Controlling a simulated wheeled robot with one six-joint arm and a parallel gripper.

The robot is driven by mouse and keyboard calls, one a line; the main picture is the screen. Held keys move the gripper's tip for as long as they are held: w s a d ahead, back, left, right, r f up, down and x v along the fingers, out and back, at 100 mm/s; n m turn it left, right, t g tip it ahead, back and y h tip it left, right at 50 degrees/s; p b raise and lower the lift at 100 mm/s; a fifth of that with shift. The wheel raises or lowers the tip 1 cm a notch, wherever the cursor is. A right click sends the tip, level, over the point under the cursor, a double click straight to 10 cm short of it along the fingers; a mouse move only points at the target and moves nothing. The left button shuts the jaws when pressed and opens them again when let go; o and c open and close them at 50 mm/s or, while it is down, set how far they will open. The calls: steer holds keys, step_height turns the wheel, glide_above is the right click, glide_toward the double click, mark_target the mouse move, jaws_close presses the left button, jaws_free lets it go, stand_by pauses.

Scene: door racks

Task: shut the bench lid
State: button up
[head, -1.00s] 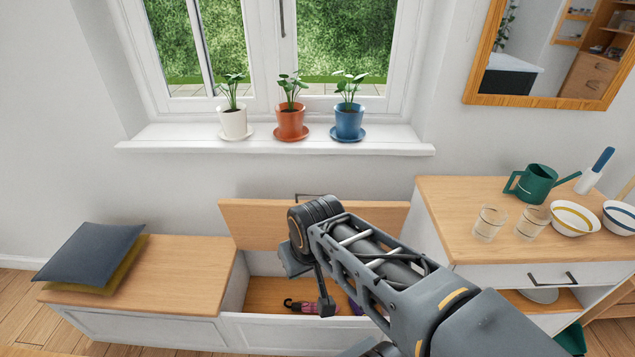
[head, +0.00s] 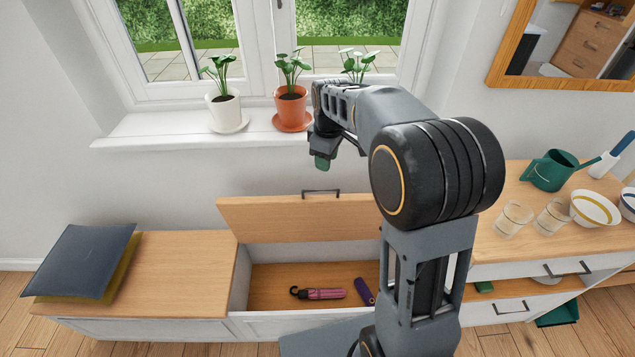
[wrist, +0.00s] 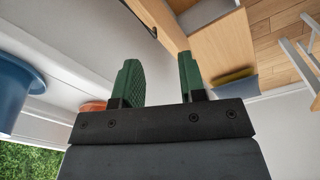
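The bench lid (head: 290,222) is a wooden panel standing raised at the back of the open bench compartment (head: 275,300). A dark handle (head: 320,192) sits at its top edge. My gripper (head: 322,163) is above the lid's top edge, near the windowsill, and looks apart from the lid. In the wrist view its two green fingers (wrist: 159,85) are spread with nothing between them. The lid's wooden edge (wrist: 162,25) shows beyond the fingers. My arm hides the lid's right end.
A pink umbrella (head: 318,294) and a purple item (head: 364,290) lie inside the compartment. Cushions (head: 85,262) lie on the fixed bench top at left. White (head: 224,108) and orange (head: 291,106) pots stand on the sill; the blue pot (wrist: 14,88) is close to my gripper.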

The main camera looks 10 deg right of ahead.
steer(key=w+f+n+g+p, duration=0.1)
steer(key=w+f+n, duration=0.45)
steer(key=w, duration=0.35)
steer(key=f, duration=0.4)
steer(key=f+p, duration=0.1)
steer(key=f, duration=0.4)
steer(key=f+p, duration=0.1)
steer(key=f, duration=0.4)
steer(key=shift+s+a, duration=0.1)
steer(key=shift+s, duration=0.25)
steer(key=shift+c, duration=0.3)
jaws_close()
